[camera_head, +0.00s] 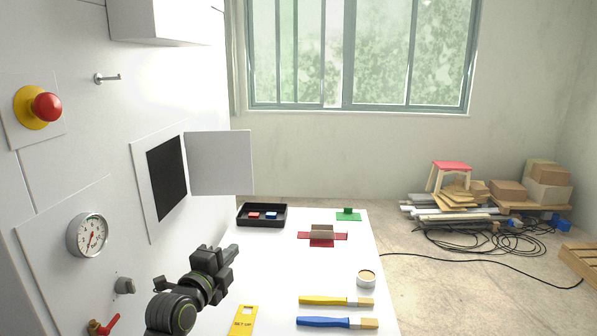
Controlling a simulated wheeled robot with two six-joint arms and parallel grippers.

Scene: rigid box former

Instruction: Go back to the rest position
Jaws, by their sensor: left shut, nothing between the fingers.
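My left gripper (233,253) is black and shut, with nothing between its fingers. It is over the left side of the white table (276,289), pointing away from me toward the black tray. My left arm comes in from the bottom left. My right gripper is not in view.
On the table are a black tray (239,222) with red and blue pieces, a brown box on a red former (322,231), a green block (348,215), a round tin (366,278), two brushes (325,301) and a yellow tag (242,320). The machine panel with an open flap (219,163) stands left.

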